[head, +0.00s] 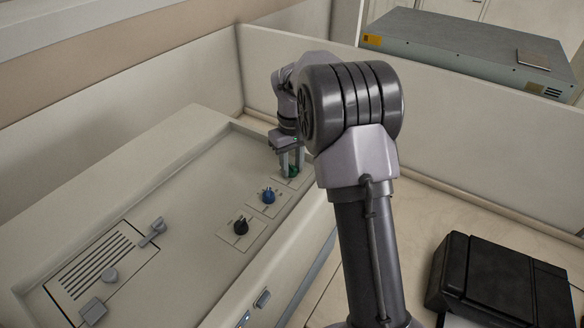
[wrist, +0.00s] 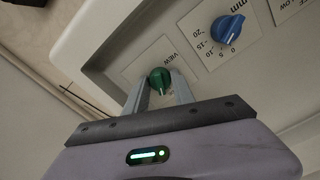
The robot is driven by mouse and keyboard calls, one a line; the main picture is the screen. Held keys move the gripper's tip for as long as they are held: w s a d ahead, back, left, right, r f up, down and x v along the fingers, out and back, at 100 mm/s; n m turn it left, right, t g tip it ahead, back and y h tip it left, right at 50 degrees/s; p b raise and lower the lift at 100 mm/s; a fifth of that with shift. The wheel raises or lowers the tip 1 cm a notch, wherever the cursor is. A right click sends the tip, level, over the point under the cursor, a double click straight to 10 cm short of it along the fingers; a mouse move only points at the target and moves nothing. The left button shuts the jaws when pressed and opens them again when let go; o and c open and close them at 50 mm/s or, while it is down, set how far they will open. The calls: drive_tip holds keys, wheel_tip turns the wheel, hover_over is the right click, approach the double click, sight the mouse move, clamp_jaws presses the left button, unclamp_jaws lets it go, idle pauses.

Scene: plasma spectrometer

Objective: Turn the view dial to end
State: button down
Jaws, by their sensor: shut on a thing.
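The view dial is a green knob (wrist: 159,79) on a white plate marked VIEW (wrist: 150,60) in the wrist view. In the head view the green knob (head: 291,172) is partly hidden by my gripper. My gripper (head: 291,160) points down at the far right end of the instrument's top panel. In the wrist view my gripper's fingers (wrist: 160,88) stand on both sides of the green knob and are shut on it. The dial's pointer and its end marks are too small or hidden to read.
A blue knob (head: 268,196) with a number scale and a black knob (head: 241,227) sit in line with the green one. A slotted hatch (head: 100,268) with a latch is at left. A black case (head: 497,283) lies right. A low wall (head: 440,140) stands behind.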

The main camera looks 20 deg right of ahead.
sight(292, 166)
drive_tip(key=m+b, duration=0.2)
drive_tip(key=m, duration=0.4)
drive_tip(key=shift+f, duration=0.1)
drive_tip(key=m+b, duration=0.2)
drive_tip(key=m, duration=0.4)
drive_tip(key=shift+m, duration=0.3)
idle(0.4)
drive_tip(key=c, duration=1.1)
unclamp_jaws()
drive_tip(key=shift+o, duration=0.2)
wheel_tip(292, 166, up, 18)
drive_tip(key=p, duration=0.3)
drive_tip(key=shift+f, duration=0.15)
